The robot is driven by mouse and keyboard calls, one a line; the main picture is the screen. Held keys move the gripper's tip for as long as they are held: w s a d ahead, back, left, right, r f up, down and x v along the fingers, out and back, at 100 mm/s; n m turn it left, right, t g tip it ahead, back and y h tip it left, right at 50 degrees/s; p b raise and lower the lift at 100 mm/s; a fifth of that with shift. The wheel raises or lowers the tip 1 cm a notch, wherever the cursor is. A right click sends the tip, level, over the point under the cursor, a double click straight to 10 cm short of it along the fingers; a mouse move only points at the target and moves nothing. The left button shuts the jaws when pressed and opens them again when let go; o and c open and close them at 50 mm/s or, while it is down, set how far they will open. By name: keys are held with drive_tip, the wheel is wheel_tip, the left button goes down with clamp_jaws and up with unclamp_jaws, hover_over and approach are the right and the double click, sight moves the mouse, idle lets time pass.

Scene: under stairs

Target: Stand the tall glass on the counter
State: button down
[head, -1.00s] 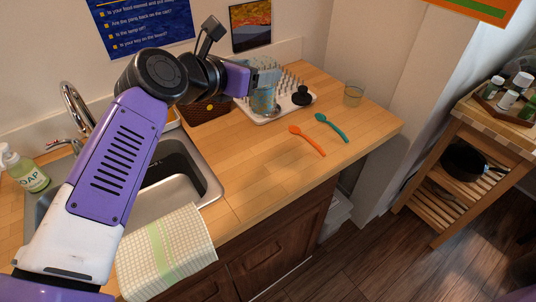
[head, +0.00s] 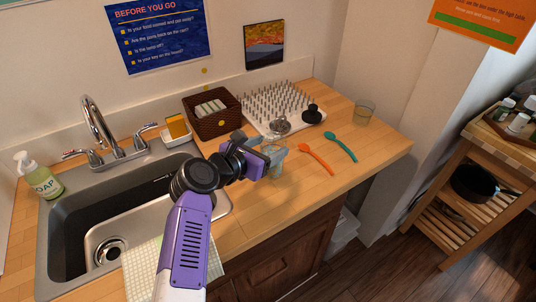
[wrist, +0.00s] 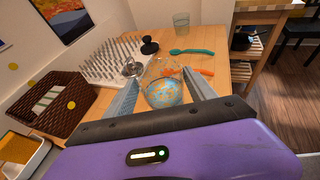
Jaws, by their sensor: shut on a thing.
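My gripper (head: 278,158) is shut on the tall glass (wrist: 163,84), a clear glass with blue and orange patterning. In the wrist view the glass is between my two fingers (wrist: 165,90), its open rim facing the camera. In the head view the glass (head: 275,172) is partly hidden by my gripper. It is over the wooden counter (head: 330,185), in front of the drying rack and left of the orange spoon. I cannot tell whether its base touches the counter.
A white pegged drying rack (head: 262,104) holds a metal utensil (head: 279,125) and a black item (head: 312,114). An orange spoon (head: 316,159), a teal spoon (head: 341,147) and another clear glass (head: 364,112) are to the right. A brown basket (head: 214,124) is behind. The sink (head: 75,225) is left.

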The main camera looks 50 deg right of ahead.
drive_tip(key=shift+f, duration=1.65)
drive_tip(key=shift+c, duration=1.5)
unclamp_jaws()
